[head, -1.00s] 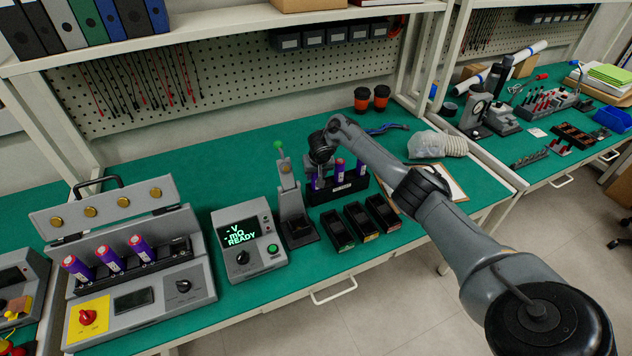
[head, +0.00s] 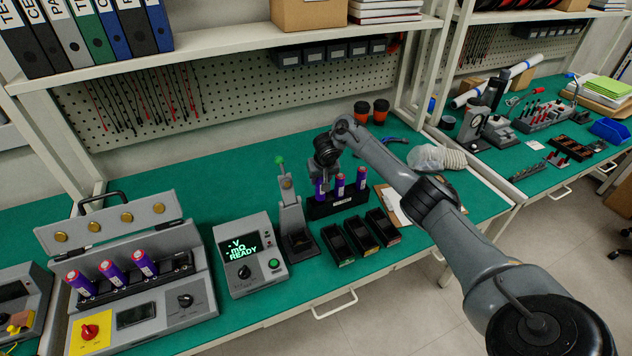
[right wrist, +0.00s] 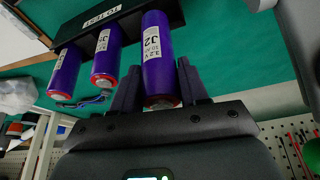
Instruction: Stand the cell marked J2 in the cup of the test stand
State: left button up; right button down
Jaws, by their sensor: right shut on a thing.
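The purple cell marked J2 (right wrist: 156,55) is between the fingers of my right gripper (right wrist: 158,88) in the right wrist view. The gripper is shut on it near its red-rimmed end. In the head view the gripper (head: 324,172) holds this cell (head: 320,190) at the left end of the black rack (head: 338,205). I cannot tell whether its lower end is clear of the rack. Two other purple cells (head: 340,186) stand in the rack. The test stand (head: 289,205), with a green-knobbed lever and a dark base, stands left of the rack. Its cup is not clear. My left gripper is out of view.
A meter (head: 250,255) reading READY stands left of the test stand. Several black bins (head: 362,231) sit in front of the rack. A grey case (head: 130,255) with several cells is at the left. Green bench (head: 215,185) is clear behind the meter.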

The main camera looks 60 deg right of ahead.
jog(key=s+d+r+n+y+p, duration=0.1)
jog(key=s+d+r+n+p, duration=0.2)
jog(key=s+r, duration=0.45)
jog(key=w+a+f+n+y+b, duration=0.2)
jog(key=w+a+f+n+b, duration=0.1)
jog(key=a+f+n, duration=0.2)
jog(key=w+a+f+n+y+b, duration=0.2)
jog(key=a+f+n+y+b, duration=0.1)
jog(key=a+n, duration=0.7)
jog(key=a+f, duration=0.1)
jog(key=a, duration=0.3)
jog(key=shift+w+f+y, duration=0.3)
jog(key=shift+w+f, duration=0.05)
jog(key=shift+w, duration=0.05)
